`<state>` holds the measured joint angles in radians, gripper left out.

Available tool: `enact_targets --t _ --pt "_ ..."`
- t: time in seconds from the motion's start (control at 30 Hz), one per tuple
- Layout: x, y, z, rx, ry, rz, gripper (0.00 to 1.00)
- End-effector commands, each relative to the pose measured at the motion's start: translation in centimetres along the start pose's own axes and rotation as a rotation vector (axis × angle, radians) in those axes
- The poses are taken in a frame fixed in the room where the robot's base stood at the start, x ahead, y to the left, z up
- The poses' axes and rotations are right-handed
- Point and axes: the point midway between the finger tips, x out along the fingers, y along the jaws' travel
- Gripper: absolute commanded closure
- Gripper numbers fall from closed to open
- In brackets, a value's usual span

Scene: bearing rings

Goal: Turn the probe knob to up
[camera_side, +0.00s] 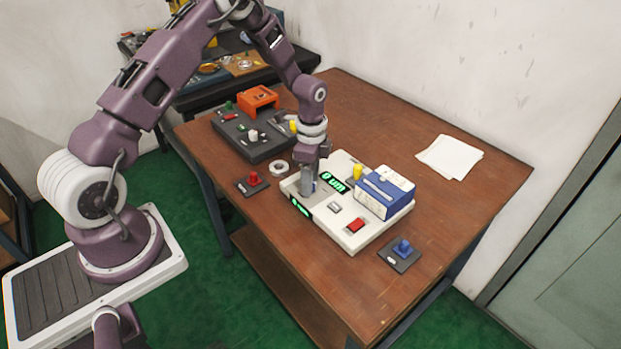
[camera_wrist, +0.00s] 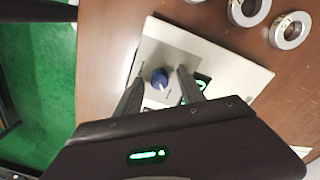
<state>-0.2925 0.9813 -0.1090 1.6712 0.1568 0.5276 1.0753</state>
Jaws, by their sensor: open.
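The white gauge console (camera_side: 350,237) lies on the wooden table and has green lit displays (camera_side: 333,182). A blue knob (camera_wrist: 158,77) with a pale pointer mark shows in the wrist view, on a grey plate of the console. The mark points toward the bottom of that picture, slightly right. My gripper (camera_wrist: 161,72) is open, with one finger on each side of the knob; I cannot tell whether they touch it. In the side view my gripper (camera_side: 308,183) points down at the console's left end and mostly hides the knob.
Metal rings (camera_wrist: 290,30) lie close by. A dark control panel (camera_side: 250,140) stands behind.

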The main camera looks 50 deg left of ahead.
Motion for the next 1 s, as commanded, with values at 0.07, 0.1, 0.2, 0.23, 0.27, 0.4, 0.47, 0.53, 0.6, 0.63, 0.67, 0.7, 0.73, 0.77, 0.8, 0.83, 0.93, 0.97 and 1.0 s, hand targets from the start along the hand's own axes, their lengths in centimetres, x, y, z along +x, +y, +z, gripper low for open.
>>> enact_targets --t 0.07,0.1,0.2,0.23,0.27,0.4,0.47,0.53,0.6,0.63,0.67,0.7,0.73,0.77,0.8,0.83,0.93,0.97,1.0 --pt "-0.02 0.0 0.0 0.0 0.0 0.0 0.54" --pt "-0.03 0.01 0.0 0.0 0.0 0.0 0.54" --pt "-0.04 0.02 0.0 0.0 0.0 0.0 0.69" --pt "-0.04 0.02 0.0 0.0 0.0 0.0 0.75" --pt "-0.05 0.02 0.0 0.0 0.0 0.0 0.81" --pt "-0.06 0.02 0.0 -0.001 0.0 0.0 1.0" --pt "-0.06 0.02 0.0 -0.001 0.0 0.001 1.0" --pt "-0.07 0.02 0.0 -0.002 0.0 0.0 1.0" --pt "-0.08 0.02 0.0 -0.009 0.0 0.0 1.0" --pt "-0.08 0.02 0.0 -0.015 0.0 0.0 1.0" --pt "-0.08 0.03 0.01 -0.021 0.0 0.0 1.0" --pt "-0.08 0.03 0.01 -0.032 0.0 0.0 1.0" --pt "-0.08 0.03 0.02 -0.042 0.001 0.0 1.0" --pt "-0.08 0.03 0.02 -0.055 0.001 0.0 1.0" --pt "-0.08 0.03 0.03 -0.075 0.001 0.001 1.0" --pt "-0.08 0.04 0.04 -0.092 0.002 0.001 1.0" --pt "-0.09 0.07 0.03 -0.162 0.004 0.001 1.0" --pt "-0.09 0.07 0.03 -0.188 0.005 0.002 1.0" --pt "-0.09 0.08 0.03 -0.221 0.006 0.002 1.0"
